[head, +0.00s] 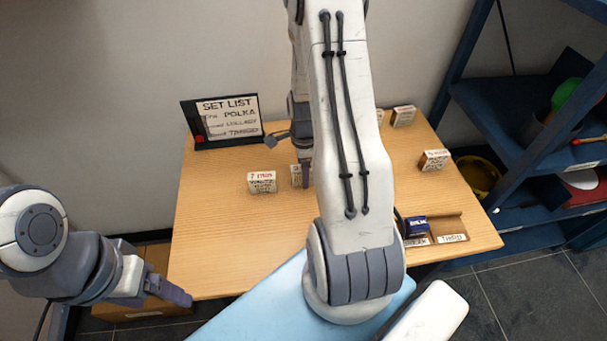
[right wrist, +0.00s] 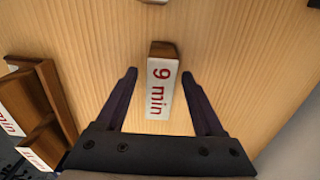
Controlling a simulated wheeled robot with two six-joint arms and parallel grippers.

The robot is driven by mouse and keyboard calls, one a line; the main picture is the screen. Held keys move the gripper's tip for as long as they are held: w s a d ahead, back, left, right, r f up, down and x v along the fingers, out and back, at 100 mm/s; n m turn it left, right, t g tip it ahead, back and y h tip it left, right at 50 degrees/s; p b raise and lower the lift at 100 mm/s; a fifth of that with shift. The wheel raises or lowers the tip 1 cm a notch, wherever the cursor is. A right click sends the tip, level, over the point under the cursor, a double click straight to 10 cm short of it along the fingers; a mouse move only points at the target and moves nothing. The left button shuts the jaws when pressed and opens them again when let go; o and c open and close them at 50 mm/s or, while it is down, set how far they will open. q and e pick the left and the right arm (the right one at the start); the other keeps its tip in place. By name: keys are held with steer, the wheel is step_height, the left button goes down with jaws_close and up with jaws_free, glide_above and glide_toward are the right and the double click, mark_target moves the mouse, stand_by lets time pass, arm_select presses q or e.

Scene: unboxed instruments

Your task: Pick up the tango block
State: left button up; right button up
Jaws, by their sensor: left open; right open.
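The blocks are small wooden blocks with white printed labels. One block (head: 262,182) stands left of centre on the table, with red print on top and small lettering I cannot read. Just right of it is a block (head: 296,175) partly hidden by my right arm. In the right wrist view a block marked "9 min" (right wrist: 160,88) lies between the spread fingers of my right gripper (right wrist: 165,75), with space on both sides. Its song name does not show, so I cannot tell which block is tango. My left gripper (head: 168,290) is open and empty off the table's front-left corner.
A set list board (head: 228,119) reading polka, lullaby, tango stands at the back left. More blocks stand at right (head: 434,160) and back right (head: 403,115). Blue shelves flank the right.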

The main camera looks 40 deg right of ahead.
jaws_close()
